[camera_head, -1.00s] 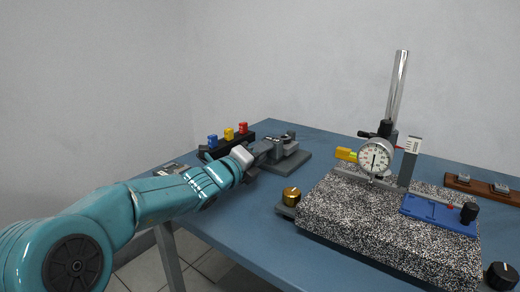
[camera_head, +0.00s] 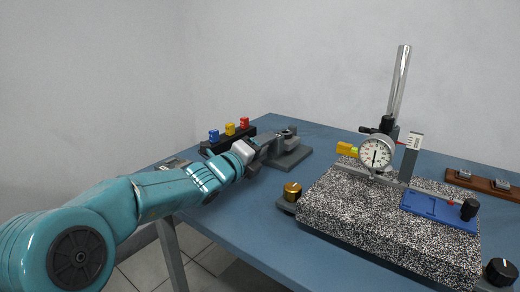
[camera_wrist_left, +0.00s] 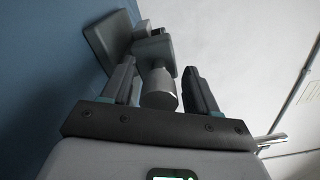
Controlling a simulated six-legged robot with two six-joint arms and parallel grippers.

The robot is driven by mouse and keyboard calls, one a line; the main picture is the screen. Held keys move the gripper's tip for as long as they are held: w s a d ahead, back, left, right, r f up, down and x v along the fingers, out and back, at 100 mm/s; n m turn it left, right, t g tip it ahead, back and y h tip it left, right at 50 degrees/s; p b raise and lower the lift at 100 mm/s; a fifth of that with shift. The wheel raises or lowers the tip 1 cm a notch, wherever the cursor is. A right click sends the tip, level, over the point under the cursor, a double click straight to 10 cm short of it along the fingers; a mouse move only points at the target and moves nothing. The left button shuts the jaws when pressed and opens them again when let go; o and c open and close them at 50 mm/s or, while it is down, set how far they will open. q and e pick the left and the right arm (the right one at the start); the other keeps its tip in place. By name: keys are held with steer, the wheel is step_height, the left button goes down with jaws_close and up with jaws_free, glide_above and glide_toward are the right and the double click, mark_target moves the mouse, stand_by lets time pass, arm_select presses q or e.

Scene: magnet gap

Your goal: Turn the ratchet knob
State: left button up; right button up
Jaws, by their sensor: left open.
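A grey device (camera_head: 287,153) on a dark flat base stands at the back left of the blue table. My left gripper (camera_head: 266,147) is at the device's left side. In the left wrist view, my left gripper (camera_wrist_left: 158,70) has its two dark fingers apart, with a short grey cylindrical knob (camera_wrist_left: 159,92) between them. A gap shows on the knob's right side; on the left it is close to the finger, and I cannot tell whether they touch. In the head view the knob is hidden by the gripper. My right gripper is not in view.
Blue, yellow and red pieces (camera_head: 230,129) stand on a black rack behind my left arm. A speckled granite block (camera_head: 350,215) carries a dial gauge (camera_head: 376,152) and a tall post. A brass knob (camera_head: 292,191) sits left of the block. Bare table (camera_head: 240,215) lies in front.

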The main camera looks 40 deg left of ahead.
arm_select(q)
steer(key=s+p, duration=0.1)
steer(key=s, duration=0.4)
steer(key=s+d+p, duration=0.1)
steer(key=s, duration=0.9)
steer(key=shift+d+p, duration=0.3)
steer(key=shift+p, duration=0.1)
steer(key=shift+s+d, duration=0.1)
steer(key=shift+s, duration=0.55)
steer(key=shift+s, duration=0.1)
